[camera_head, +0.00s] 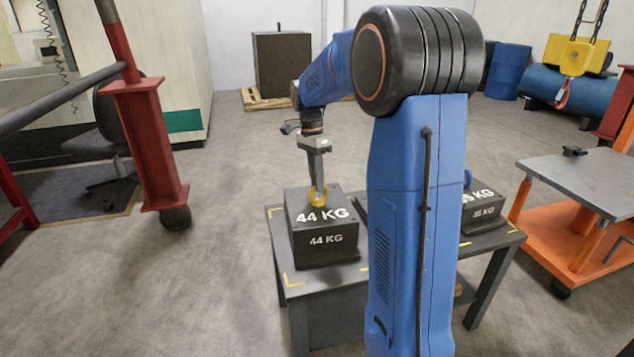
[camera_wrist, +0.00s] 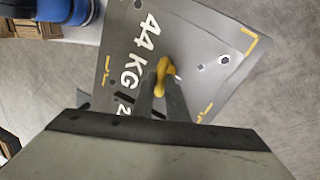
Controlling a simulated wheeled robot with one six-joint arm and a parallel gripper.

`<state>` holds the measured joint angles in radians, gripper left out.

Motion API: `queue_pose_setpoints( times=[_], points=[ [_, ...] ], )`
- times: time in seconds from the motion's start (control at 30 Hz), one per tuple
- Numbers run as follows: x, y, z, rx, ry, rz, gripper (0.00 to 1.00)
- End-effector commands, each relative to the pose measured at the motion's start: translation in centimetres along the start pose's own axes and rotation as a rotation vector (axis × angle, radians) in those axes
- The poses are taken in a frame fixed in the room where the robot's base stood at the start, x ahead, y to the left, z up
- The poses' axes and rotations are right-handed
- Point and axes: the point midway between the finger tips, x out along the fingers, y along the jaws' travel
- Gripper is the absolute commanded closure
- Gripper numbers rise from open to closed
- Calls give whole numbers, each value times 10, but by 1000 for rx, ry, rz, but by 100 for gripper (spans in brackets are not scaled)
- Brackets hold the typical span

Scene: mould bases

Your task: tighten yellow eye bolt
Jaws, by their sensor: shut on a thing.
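The yellow eye bolt (camera_head: 318,196) stands at the top of the dark grey mould base (camera_head: 322,240) marked 44 KG. My gripper (camera_head: 317,188) points down over it with its fingers at the bolt. In the wrist view my gripper (camera_wrist: 164,92) is shut on the yellow eye bolt (camera_wrist: 164,72), with one finger on each side of it. The mould base (camera_wrist: 185,45) lies under it, with bare holes in its top. The bolt's thread is hidden, so I cannot tell how deep it sits.
The 44 KG base stands on a dark table (camera_head: 277,235) with yellow corner marks. A 35 KG base (camera_head: 482,212) stands at the table's right, partly hidden by my arm. An orange cart (camera_head: 575,235) is to the right and a red post (camera_head: 146,140) to the left.

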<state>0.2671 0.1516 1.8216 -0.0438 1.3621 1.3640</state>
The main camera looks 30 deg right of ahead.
Motion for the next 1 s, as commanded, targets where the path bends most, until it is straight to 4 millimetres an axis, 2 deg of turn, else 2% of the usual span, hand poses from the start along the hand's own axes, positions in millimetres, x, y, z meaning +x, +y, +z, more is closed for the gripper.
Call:
queue_pose_setpoints(
  times=[1.0],
  points=[
    [-3,-1,-5,945,-191,-7,100]
  ],
)
